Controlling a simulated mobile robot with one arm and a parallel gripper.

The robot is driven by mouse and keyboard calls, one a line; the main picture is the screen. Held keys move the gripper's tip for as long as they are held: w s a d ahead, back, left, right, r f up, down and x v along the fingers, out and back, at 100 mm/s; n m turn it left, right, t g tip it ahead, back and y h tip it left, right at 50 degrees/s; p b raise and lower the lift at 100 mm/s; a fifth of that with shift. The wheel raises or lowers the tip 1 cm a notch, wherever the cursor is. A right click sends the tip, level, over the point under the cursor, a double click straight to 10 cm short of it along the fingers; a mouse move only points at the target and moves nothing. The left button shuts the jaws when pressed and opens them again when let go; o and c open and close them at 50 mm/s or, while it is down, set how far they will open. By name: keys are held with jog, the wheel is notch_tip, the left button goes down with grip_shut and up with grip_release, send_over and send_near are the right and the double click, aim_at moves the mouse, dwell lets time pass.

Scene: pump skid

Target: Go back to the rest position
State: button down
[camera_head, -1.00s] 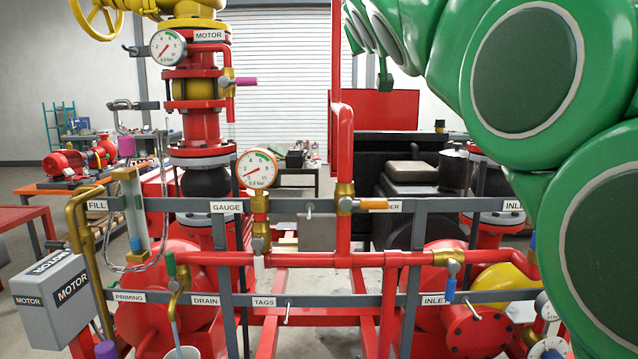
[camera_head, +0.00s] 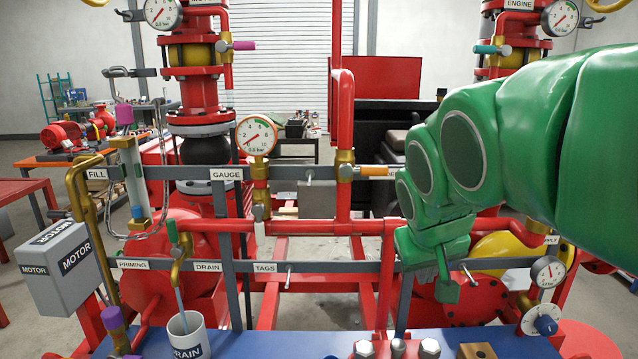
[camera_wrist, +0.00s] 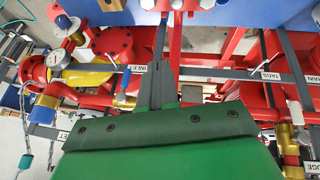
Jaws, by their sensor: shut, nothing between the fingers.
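My green arm comes in from the right in the head view and bends down to my gripper (camera_head: 446,290), which points downward in front of the right part of the red pump skid. The gripper is shut and empty. In the wrist view its narrow grey fingers (camera_wrist: 158,75) lie together, with nothing between them. In the head view the gripper overlaps the lower grey rail (camera_head: 330,267) and a red round housing (camera_head: 470,296) behind it. I cannot tell the exact gap to them.
A blue surface (camera_head: 300,343) with several bolts lies in front, by the white DRAIN cup (camera_head: 188,338). A grey MOTOR box (camera_head: 55,268) stands left. A gauge (camera_head: 256,135) and an orange-handled valve (camera_head: 375,171) sit on the upper rail. A dial gauge (camera_head: 548,271) is right of my gripper.

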jog(key=s+f+g, duration=0.2)
jog(key=s+f, duration=0.3)
jog(key=s, duration=0.3)
jog(key=s+a+f+g+y, duration=0.1)
jog(key=s+f+g, duration=0.1)
jog(key=s+f, duration=0.3)
jog(key=s+a+f+m+g+y, duration=0.1)
jog(key=s+f+g, duration=0.2)
jog(key=s, duration=0.8)
notch_tip(320, 180, down, 2)
jog(key=shift+f, duration=0.1)
